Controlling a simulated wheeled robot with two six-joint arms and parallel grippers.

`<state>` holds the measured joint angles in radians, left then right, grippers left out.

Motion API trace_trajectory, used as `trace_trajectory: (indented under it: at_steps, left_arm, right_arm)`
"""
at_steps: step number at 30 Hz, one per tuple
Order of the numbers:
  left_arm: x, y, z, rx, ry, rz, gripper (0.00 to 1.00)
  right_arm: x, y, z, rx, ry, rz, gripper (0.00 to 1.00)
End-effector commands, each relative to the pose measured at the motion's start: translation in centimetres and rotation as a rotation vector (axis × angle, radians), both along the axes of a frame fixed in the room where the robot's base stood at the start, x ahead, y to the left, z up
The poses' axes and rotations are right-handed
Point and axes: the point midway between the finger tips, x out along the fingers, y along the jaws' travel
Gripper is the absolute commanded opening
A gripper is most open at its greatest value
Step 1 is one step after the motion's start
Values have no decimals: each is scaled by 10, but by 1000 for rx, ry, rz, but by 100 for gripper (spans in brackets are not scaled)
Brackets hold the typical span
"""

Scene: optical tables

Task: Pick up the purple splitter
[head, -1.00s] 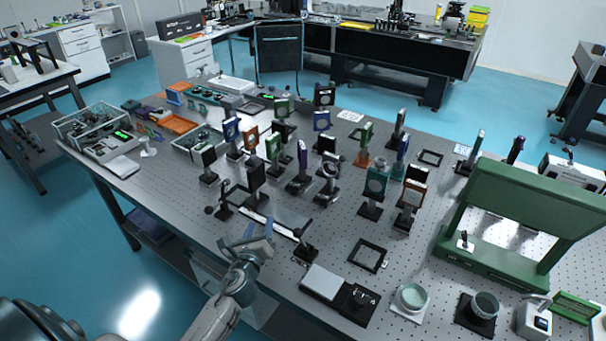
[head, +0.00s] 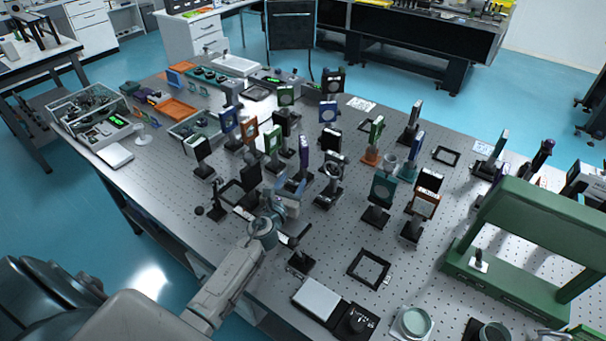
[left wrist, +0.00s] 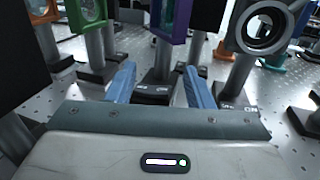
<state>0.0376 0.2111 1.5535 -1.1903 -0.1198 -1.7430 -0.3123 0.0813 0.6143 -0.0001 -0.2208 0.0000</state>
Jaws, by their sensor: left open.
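The purple splitter (head: 303,165) stands upright on a dark post and base among other mounted optics in the middle of the table. In the left wrist view its purple frame (left wrist: 181,30) is at the top centre, cut off by the picture edge. My left gripper (head: 287,203) is just in front of it, low over the table. In the left wrist view the two blue fingers of my left gripper (left wrist: 160,86) are apart, with the splitter's post and base between or just beyond their tips. I cannot tell whether they touch it. My right gripper is out of view.
A black ring mount (left wrist: 264,27) stands close on the right, and a green-framed optic (left wrist: 87,12) close on the left. A dark panel (head: 247,180) stands beside my gripper. A large green frame (head: 535,225) is at the right.

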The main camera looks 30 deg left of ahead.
Motion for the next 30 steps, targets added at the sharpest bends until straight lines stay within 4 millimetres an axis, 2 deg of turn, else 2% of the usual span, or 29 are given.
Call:
trace_trajectory:
  at_steps: [5,9,13,22,23,30]
  left_arm:
    - [14,0,-1,-2,-1,0,47]
    - [36,-2,-3,-2,-1,1,47]
    - [51,0,-3,-1,0,1,47]
    - [57,1,-3,-1,1,0,47]
    - [57,1,-3,-1,1,0,46]
    - [57,1,-3,-2,1,0,0]
  right_arm:
    - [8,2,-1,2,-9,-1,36]
    - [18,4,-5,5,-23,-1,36]
    - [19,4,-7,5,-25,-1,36]
    - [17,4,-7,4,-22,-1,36]
    - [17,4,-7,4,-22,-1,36]
    - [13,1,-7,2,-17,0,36]
